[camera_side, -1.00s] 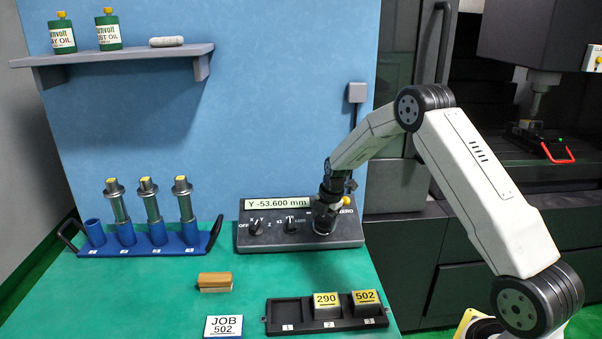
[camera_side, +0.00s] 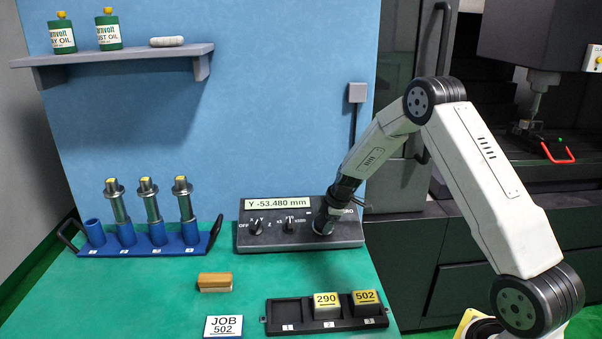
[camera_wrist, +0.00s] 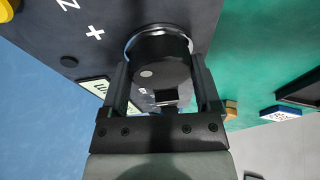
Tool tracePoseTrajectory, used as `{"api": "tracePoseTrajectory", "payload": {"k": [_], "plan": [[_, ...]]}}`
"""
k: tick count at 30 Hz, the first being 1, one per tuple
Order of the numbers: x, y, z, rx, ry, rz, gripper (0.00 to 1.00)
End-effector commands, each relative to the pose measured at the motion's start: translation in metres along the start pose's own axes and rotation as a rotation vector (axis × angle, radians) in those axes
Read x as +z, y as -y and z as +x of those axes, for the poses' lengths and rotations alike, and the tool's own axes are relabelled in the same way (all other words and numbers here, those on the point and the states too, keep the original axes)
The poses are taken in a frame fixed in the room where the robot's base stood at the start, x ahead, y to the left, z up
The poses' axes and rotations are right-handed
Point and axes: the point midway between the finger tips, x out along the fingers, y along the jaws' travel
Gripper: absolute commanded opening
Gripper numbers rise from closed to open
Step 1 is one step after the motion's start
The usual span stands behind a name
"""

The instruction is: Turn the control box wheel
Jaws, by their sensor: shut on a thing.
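The control box (camera_side: 285,241) is a dark grey slanted panel on the green bench, with a display (camera_side: 279,202) reading "Y -53.480 mm" and two black selector knobs to the left. My gripper (camera_side: 325,225) is at the box's right side, its jaws shut on the wheel. In the wrist view the wheel (camera_wrist: 158,58) is a black disc with a bright rim and a pale spot, between the two fingers of my gripper (camera_wrist: 162,90). In the side view the wheel is mostly hidden by my gripper.
A black tray (camera_side: 285,327) holds blocks marked 290 and 502. A blue rack (camera_side: 107,250) with several holders stands left. A shelf (camera_side: 110,56) hangs on the wall.

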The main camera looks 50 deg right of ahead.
Motion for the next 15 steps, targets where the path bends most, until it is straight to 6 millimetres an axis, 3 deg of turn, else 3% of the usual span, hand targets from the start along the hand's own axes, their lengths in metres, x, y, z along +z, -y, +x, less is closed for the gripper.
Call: {"api": "tracePoseTrajectory", "payload": {"k": [15], "plan": [[-0.0002,0.0031,-0.0001,0.115,-0.036,0.42,0.22]]}}
